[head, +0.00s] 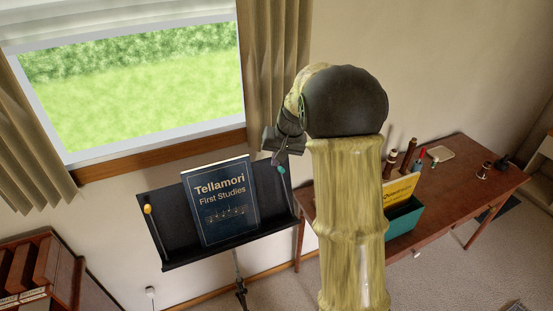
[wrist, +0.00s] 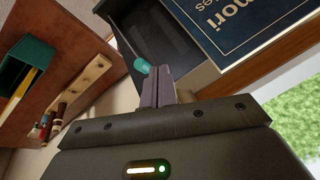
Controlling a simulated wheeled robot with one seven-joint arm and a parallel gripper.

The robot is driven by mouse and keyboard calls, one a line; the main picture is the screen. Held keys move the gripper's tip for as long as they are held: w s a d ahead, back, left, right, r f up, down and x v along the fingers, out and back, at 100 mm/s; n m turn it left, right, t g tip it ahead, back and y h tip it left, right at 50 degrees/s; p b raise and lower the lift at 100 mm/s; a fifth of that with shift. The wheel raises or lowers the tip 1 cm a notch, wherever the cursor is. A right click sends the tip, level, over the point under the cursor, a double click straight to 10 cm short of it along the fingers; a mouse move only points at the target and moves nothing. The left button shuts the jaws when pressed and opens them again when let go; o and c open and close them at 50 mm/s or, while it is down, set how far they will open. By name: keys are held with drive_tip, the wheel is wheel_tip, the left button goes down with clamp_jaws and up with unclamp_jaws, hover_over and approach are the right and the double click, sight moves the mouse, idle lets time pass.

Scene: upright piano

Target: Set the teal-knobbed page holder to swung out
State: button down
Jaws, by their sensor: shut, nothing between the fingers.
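The teal knob (head: 281,170) tops a thin page-holder rod at the right side of the black music stand (head: 172,230). In the wrist view the teal knob (wrist: 142,66) is just left of my fingertips, with its thin rod running up and left along the stand's edge. My gripper (head: 279,158) is shut and empty, close beside the knob; I cannot tell whether they touch. The fingers show in the wrist view (wrist: 158,80). A dark blue book, "Tellamori First Studies" (head: 222,205), rests on the stand. A yellow-knobbed holder (head: 148,209) is at the stand's left side.
A wooden table (head: 455,180) stands right of the stand, bearing a teal box (head: 403,218) with a yellow book and several small items. The window (head: 130,80) and curtains are behind. A wooden cabinet (head: 40,280) is at lower left.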

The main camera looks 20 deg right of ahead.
wheel_tip(320, 180, up, 12)
drive_tip(key=s+a, duration=0.1)
drive_tip(key=s, duration=0.1)
drive_tip(key=shift+s+a+f+b, duration=0.15)
drive_tip(key=shift+s+a+b, duration=0.05)
drive_tip(key=shift+s+b, duration=0.2)
drive_tip(key=s+a+f+n+h, duration=0.1)
drive_tip(key=s+a+f, duration=0.1)
drive_tip(key=s+f, duration=0.6)
drive_tip(key=s+a+f+n+g, duration=0.1)
drive_tip(key=s+a+f+n, duration=0.1)
drive_tip(key=s+f, duration=0.6)
drive_tip(key=s, duration=0.6)
drive_tip(key=shift+f+h, duration=0.3)
drive_tip(key=shift+h, duration=0.1)
drive_tip(key=c, duration=1.4)
unclamp_jaws()
drive_tip(key=shift+s, duration=0.1)
drive_tip(key=shift+o, duration=0.2)
drive_tip(key=shift+d, duration=0.1)
